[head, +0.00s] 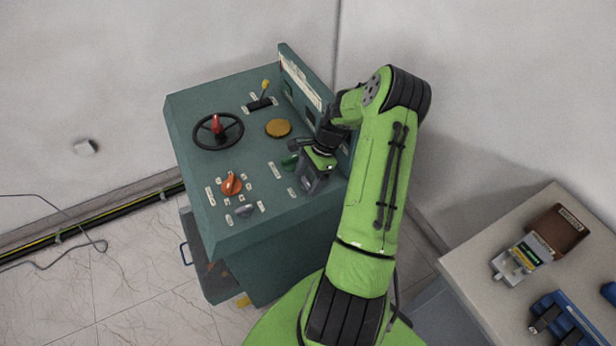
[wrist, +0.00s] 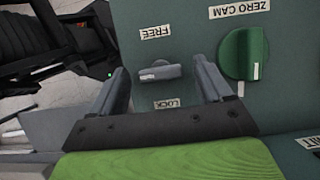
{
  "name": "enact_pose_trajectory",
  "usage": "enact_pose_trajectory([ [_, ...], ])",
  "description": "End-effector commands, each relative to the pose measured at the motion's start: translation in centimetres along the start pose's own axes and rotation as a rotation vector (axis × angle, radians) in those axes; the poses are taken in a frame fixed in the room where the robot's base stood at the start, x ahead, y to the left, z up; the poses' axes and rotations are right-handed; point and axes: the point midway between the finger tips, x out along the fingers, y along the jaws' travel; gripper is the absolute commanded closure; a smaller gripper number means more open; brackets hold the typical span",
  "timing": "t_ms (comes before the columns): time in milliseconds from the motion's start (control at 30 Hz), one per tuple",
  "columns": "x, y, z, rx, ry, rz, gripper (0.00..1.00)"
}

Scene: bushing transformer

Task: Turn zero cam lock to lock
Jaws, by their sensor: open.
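The zero cam lock is a small grey lever (wrist: 160,73) on the green-grey panel in the wrist view. It lies roughly crosswise between an upside-down FREE label (wrist: 158,33) above it and a LOCK label (wrist: 167,103) below it. My gripper (wrist: 160,66) is open, with one finger on each side of the lever. Gaps show between the lever and both fingers. In the head view my gripper (head: 312,178) is low over the right side of the console (head: 250,235) and hides the lever.
A green knob (wrist: 243,54) by the ZERO CAM label (wrist: 240,9) is close to the right finger. The console also carries a black handwheel (head: 218,131), a yellow disc (head: 278,128), an orange knob (head: 231,184) and another grey knob (head: 244,211). A table (head: 470,265) stands at right.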

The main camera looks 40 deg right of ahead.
Motion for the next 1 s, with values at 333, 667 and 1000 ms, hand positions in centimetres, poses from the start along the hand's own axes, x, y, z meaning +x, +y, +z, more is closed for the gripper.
enact_pose_trajectory([
  [333,-0.01,-0.01,0.00,-0.001,0.001,0.000,0.44],
  [667,-0.03,-0.02,0.01,-0.003,0.001,0.001,0.77],
  [1000,-0.02,-0.15,0.01,-0.106,0.002,0.043,0.77],
])
